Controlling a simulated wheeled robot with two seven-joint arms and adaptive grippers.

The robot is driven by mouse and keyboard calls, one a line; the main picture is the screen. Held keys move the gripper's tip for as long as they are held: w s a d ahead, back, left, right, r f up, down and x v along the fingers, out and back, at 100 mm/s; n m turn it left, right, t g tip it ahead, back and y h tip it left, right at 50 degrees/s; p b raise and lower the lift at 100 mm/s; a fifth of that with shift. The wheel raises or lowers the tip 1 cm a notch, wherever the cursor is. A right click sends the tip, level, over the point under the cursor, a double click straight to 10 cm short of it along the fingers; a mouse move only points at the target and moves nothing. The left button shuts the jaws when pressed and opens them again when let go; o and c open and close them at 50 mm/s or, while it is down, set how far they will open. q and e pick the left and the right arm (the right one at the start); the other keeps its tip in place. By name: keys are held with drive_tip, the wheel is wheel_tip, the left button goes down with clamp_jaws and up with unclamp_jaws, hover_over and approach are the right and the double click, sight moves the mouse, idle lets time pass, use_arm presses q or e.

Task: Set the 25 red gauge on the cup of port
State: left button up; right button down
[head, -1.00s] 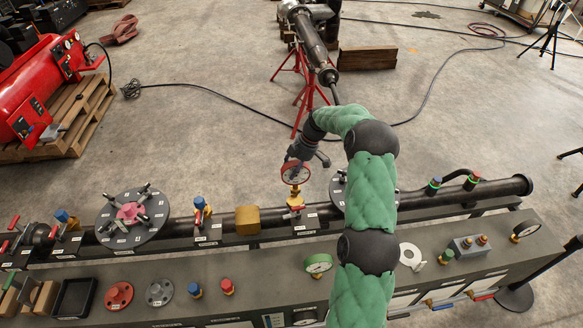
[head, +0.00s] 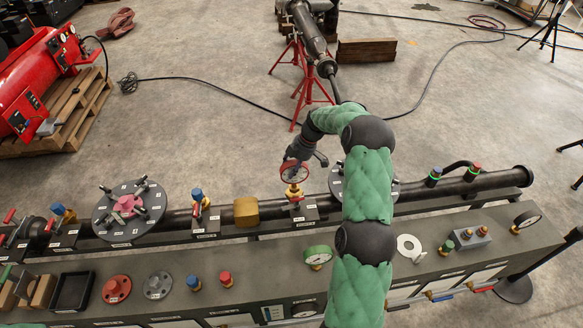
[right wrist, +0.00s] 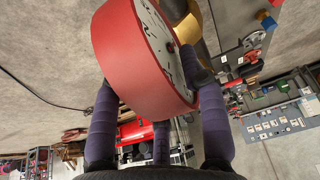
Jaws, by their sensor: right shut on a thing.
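The red gauge (head: 294,172) has a red rim and a white dial. In the head view it sits directly over a brass-yellow cup on the pipe (head: 294,192); I cannot tell whether it is seated or just above. My right gripper (head: 297,163) reaches it from behind and above and is shut on it. In the right wrist view the red gauge (right wrist: 140,50) fills the upper middle, with purple fingers on both sides of its rim. The port's label is too small to read. My left gripper is not in view.
A brass block (head: 246,212) and a blue-capped fitting (head: 198,200) stand on the pipe to the left. A green gauge (head: 318,256) lies on the front bench. A flange with studs (head: 130,211) is farther left.

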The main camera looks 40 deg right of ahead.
drive_tip(key=shift+f+b, duration=0.8)
drive_tip(key=shift+f, duration=0.2)
drive_tip(key=c, duration=0.6)
unclamp_jaws()
drive_tip(key=shift+f, duration=0.1)
drive_tip(key=v, duration=1.2)
drive_tip(key=shift+a, duration=0.1)
